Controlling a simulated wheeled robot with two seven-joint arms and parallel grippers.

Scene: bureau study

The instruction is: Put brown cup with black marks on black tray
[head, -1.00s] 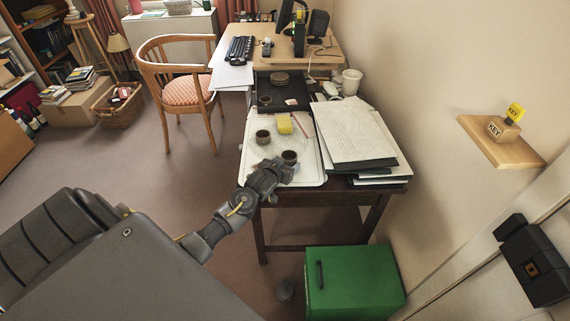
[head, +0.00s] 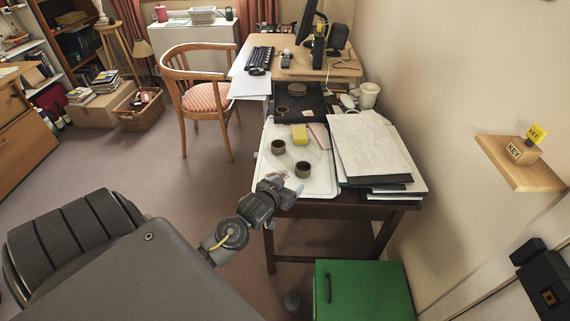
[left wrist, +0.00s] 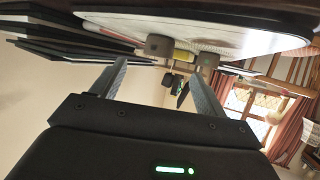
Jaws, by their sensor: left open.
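Two small dark brown cups stand on the white tray (head: 322,185) at the desk's near end: a rear-left cup (head: 278,147) and a front-right cup (head: 302,170). I cannot make out black marks on either. The black tray (head: 313,105) lies farther back, with a small brown cup (head: 282,112) and a round brown item (head: 297,90) on it. My left gripper (head: 290,184) is open and empty at the white tray's near edge, short of the front-right cup. The upside-down left wrist view shows the two cups (left wrist: 159,45) (left wrist: 208,60) beyond the spread fingers. My right gripper is not in view.
A yellow sponge (head: 299,134) lies on the white tray behind the cups. Stacked papers and folders (head: 372,150) border it on the right. A white mug (head: 369,95) stands by the wall. A green cabinet (head: 365,290) stands below the desk's near end.

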